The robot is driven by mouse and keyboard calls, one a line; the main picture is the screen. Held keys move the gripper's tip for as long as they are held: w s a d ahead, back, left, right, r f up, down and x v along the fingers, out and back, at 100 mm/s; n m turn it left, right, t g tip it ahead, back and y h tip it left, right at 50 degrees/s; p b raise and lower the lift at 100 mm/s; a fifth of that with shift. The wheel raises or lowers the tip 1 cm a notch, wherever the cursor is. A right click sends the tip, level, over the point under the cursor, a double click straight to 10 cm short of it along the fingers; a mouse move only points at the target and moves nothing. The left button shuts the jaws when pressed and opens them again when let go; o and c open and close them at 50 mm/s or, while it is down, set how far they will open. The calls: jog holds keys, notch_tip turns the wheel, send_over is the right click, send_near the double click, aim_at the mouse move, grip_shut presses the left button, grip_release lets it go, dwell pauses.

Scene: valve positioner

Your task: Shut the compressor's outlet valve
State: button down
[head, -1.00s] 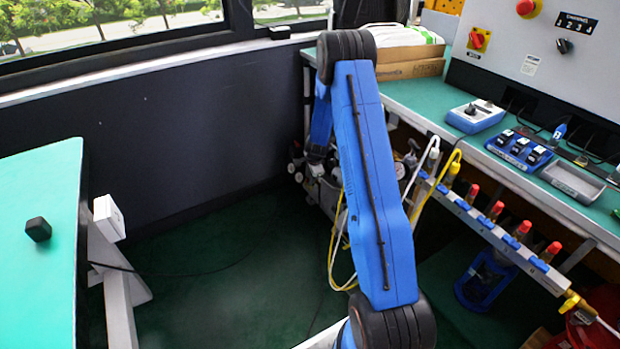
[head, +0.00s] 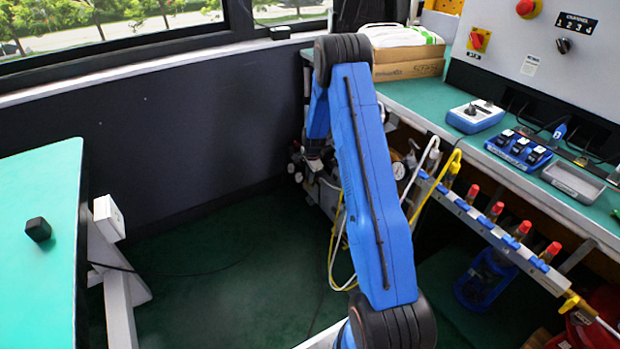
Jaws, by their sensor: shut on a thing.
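The compressor (head: 328,196) stands on the floor under the far end of the bench, partly behind my blue arm. Gauges and small fittings show at its top, and yellow and white hoses hang beside it. My gripper (head: 315,166) points down at the upper left of the compressor, among these fittings. It is shut on the outlet valve's handle, which is too small and too covered by the fingers to make out. The handle's angle cannot be told.
The green bench (head: 440,110) runs along the right, with a cardboard box (head: 408,68) at its far end. A rail of red-capped fittings (head: 497,210) hangs along its front. A green table (head: 40,270) stands left.

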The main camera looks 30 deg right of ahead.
jog(key=shift+w+n+g, duration=0.3)
jog(key=shift+n+g, duration=0.3)
jog(key=shift+g, duration=0.6)
jog(key=c, duration=1.9)
grip_release()
jog(key=shift+o, duration=0.2)
jog(key=shift+r, duration=0.15)
notch_tip(320, 180, up, 17)
jog(key=shift+a, duration=0.25)
jog(key=shift+w+r, duration=0.1)
